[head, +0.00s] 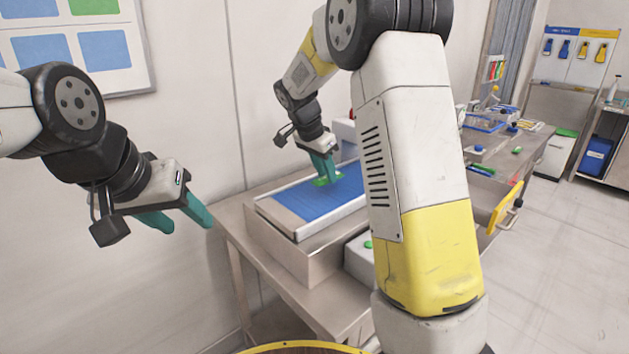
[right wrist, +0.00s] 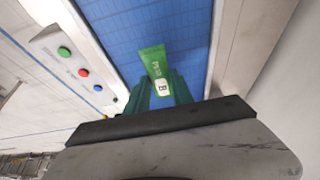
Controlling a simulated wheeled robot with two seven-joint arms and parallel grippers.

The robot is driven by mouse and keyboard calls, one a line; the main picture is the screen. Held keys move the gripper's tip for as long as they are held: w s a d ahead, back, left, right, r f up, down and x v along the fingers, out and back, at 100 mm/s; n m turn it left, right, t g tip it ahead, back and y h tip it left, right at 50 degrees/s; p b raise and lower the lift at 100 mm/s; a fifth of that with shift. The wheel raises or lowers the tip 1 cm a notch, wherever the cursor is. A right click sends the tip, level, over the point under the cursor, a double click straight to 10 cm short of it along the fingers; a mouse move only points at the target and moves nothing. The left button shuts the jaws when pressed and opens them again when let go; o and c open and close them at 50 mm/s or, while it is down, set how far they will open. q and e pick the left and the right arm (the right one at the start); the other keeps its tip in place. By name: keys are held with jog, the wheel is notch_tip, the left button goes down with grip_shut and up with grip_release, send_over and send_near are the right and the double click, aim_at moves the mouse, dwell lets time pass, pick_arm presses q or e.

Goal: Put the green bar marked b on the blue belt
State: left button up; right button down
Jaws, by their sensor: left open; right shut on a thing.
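The green bar (head: 323,181) is between the fingers of my right gripper (head: 324,172), over the left part of the blue belt (head: 330,202). I cannot tell whether the bar touches the belt. My left gripper (head: 184,220) is open and empty, in the air left of the belt's table.
A control panel with green (right wrist: 64,51), red (right wrist: 84,72) and blue (right wrist: 98,88) buttons runs beside the belt. My right arm hides part of the belt's right side. An open yellow-fronted drawer (head: 502,208) and a cluttered bench (head: 540,132) stand farther right.

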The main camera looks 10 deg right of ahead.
aim_at(321, 178)
jog(key=shift+w+a+f, duration=0.1)
jog(key=shift+a+f, duration=0.1)
jog(key=shift+f, duration=0.7)
jog(key=shift+w+a+f, duration=0.1)
jog(key=shift+a+f, duration=0.1)
jog(key=shift+f, duration=0.7)
jog(key=c, duration=1.1)
grip_release()
jog(key=shift+f, duration=0.1)
jog(key=v, duration=1.1)
jog(key=s+d+r+n+y, duration=0.2)
jog(key=s+n, duration=0.1)
jog(key=s, duration=0.4)
jog(key=s+d+r+n+y, duration=0.2)
jog(key=s+d+r+n, duration=0.1)
jog(key=s, duration=0.4)
jog(key=s+f+n+t+y, duration=0.1)
jog(key=s+n, duration=0.2)
jog(key=s, duration=0.4)
jog(key=s+f+n+t+y, duration=0.1)
jog(key=s+n+t, duration=0.1)
jog(key=s, duration=0.5)
jog(key=shift+s+f+n+t, duration=0.3)
jog(key=shift+f+n, duration=0.1)
jog(key=shift+n, duration=0.1)
